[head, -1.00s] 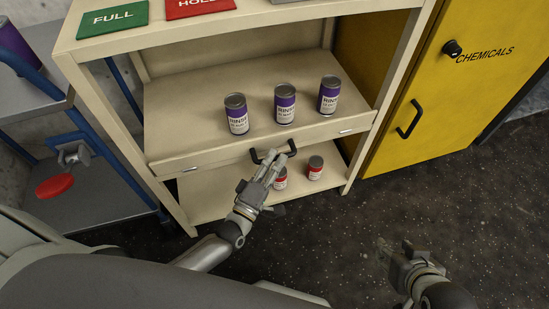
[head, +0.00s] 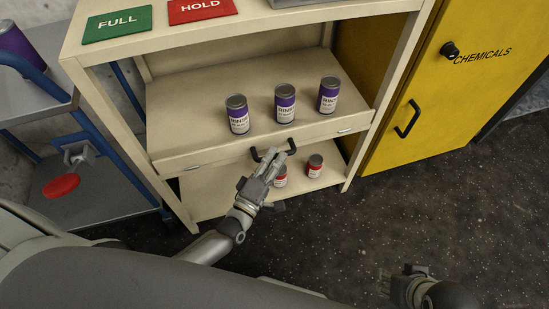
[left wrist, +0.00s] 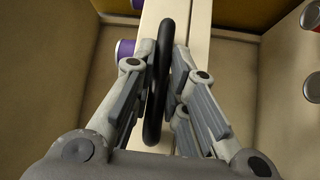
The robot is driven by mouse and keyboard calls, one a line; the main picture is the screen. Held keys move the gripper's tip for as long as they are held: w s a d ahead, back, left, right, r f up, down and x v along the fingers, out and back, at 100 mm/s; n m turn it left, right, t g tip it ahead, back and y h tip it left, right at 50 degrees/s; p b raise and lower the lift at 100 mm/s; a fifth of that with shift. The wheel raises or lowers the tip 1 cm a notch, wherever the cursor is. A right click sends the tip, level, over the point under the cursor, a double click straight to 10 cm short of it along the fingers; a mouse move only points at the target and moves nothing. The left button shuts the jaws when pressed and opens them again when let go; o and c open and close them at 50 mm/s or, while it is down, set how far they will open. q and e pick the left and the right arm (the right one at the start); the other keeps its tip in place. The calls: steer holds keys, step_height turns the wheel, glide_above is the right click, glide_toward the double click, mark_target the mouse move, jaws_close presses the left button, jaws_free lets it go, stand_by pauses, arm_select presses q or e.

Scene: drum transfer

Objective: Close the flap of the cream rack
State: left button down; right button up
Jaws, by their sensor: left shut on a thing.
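The cream rack (head: 182,207) stands in front of me. Its flap (head: 215,156) is a cream panel along the front of the middle shelf, with silver fittings near both ends. A black handle (head: 287,151) sticks out from its middle. My left gripper (head: 275,163) is shut on this handle. In the left wrist view the handle (left wrist: 158,85) runs lengthwise between the two fingers, with the cream panel behind it. My right gripper (head: 408,273) hangs over the floor at the lower right, away from the rack; its fingers do not show clearly.
Several purple cans, one at the left (head: 238,114), stand on the middle shelf behind the flap. Small red cans (head: 315,166) stand on the shelf below. A yellow chemicals cabinet (head: 440,90) is at the right, and a grey cart with blue posts (head: 97,150) at the left.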

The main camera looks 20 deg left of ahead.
arm_select(q)
steer(key=shift+a+r, duration=0.1)
steer(key=shift+r, duration=0.05)
steer(key=c, duration=1.7)
jaws_free()
steer(key=v, duration=1.2)
